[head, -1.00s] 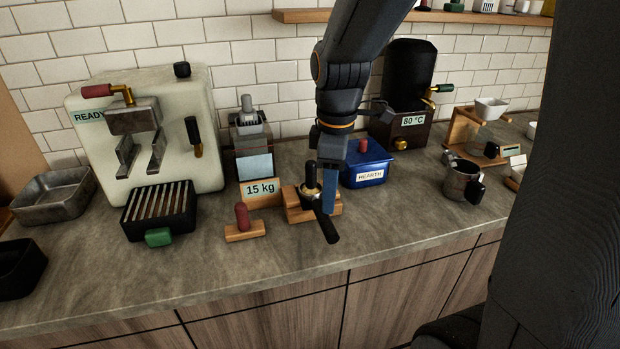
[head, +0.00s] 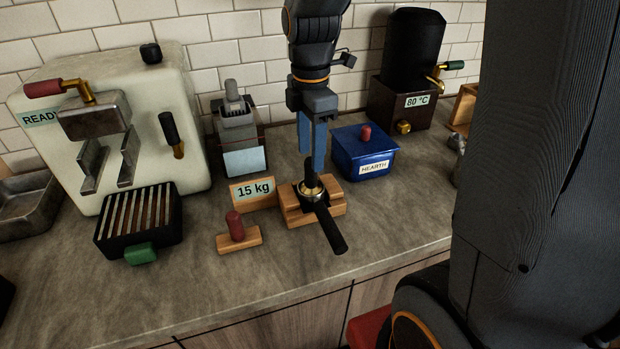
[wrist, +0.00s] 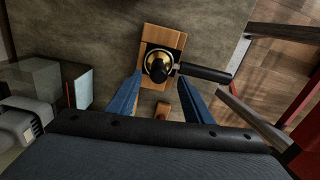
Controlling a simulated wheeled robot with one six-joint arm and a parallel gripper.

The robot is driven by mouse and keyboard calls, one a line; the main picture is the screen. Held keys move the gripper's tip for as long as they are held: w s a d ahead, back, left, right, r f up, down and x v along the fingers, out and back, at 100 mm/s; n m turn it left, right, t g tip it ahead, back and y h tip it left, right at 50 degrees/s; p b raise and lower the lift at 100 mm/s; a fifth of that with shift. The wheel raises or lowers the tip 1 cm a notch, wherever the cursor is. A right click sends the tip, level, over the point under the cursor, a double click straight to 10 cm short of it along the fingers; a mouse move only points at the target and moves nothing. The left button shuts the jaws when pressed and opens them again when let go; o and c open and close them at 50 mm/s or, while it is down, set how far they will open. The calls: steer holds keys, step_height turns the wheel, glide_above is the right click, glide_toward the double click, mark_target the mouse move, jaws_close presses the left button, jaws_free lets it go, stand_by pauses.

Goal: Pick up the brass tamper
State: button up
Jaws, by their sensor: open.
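The brass tamper (head: 311,184) stands upright, with a black handle and a brass base, in the basket of a black-handled portafilter (head: 329,230). The portafilter rests on a wooden stand (head: 291,208). My gripper (head: 312,162) is open, its two blue fingers pointing down just above and around the top of the tamper's handle. In the wrist view the tamper (wrist: 158,70) lies between the lines of the fingers (wrist: 157,80), seen from above. Nothing is between the fingers that I can see gripped; exact height clearance is hard to tell.
A blue lidded box (head: 362,160) stands close to the right of my fingers. A "15 kg" sign (head: 253,192) and a red-handled tool on a wooden block (head: 238,238) are at the left. A grinder (head: 240,135) stands behind. The counter front is clear.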

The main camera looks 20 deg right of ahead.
mark_target(311, 176)
steer(key=shift+w+d+f+p, duration=0.1)
steer(key=shift+f+p, duration=0.4)
steer(key=shift+f, duration=0.8)
steer(key=shift+w+f+p, duration=0.1)
steer(key=shift+f+p, duration=0.4)
steer(key=shift+f, duration=0.8)
jaws_close()
